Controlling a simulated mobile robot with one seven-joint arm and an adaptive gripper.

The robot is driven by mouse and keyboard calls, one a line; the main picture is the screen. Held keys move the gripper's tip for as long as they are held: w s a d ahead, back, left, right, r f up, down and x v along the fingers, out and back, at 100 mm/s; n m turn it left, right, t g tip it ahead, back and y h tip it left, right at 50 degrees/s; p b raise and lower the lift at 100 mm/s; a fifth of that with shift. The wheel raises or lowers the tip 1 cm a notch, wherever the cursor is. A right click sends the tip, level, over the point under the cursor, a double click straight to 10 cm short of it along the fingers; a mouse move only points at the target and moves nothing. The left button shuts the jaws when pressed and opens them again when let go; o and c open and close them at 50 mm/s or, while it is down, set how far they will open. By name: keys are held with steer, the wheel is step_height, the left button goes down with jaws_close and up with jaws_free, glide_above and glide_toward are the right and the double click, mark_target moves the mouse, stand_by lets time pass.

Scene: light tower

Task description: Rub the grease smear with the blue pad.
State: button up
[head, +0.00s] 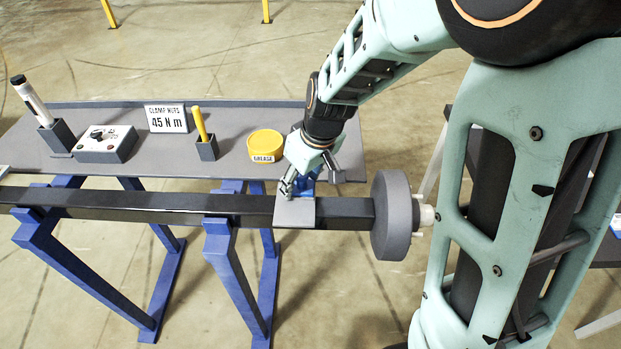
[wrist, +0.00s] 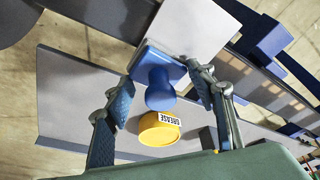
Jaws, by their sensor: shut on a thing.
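My gripper (head: 301,184) is shut on the blue pad (head: 309,188), just above or at the light grey plate (head: 294,213) on the dark beam. In the wrist view the pad (wrist: 157,62) has a square base and a round knob (wrist: 160,97), with the knob between my two fingers (wrist: 161,84). The pad's base borders the grey plate (wrist: 195,27); I cannot tell whether it touches. No grease smear can be made out on the visible part of the plate; the pad and gripper may cover it.
The beam (head: 130,201) rests on blue stands (head: 238,270) and ends in a round grey flange (head: 391,215). Behind it, a grey bench (head: 225,178) holds a yellow grease tin (head: 265,143), a yellow-handled tool (head: 200,124), a sign (head: 166,118), a switch box (head: 106,145) and a marker-like tool (head: 32,100).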

steer(key=shift+a, duration=0.75)
steer(key=shift+d+f+b, duration=0.1)
steer(key=shift+d+b, duration=0.7)
steer(key=shift+d, duration=1.25)
steer(key=c, duration=0.4)
steer(key=shift+s, duration=0.1)
steer(key=shift+c, duration=0.2)
steer(key=shift+r, duration=0.25)
steer(key=shift+c, duration=0.2)
steer(key=shift+r+p, duration=0.35)
jaws_close()
steer(key=shift+r+p, duration=1.5)
steer(key=shift+r, duration=1)
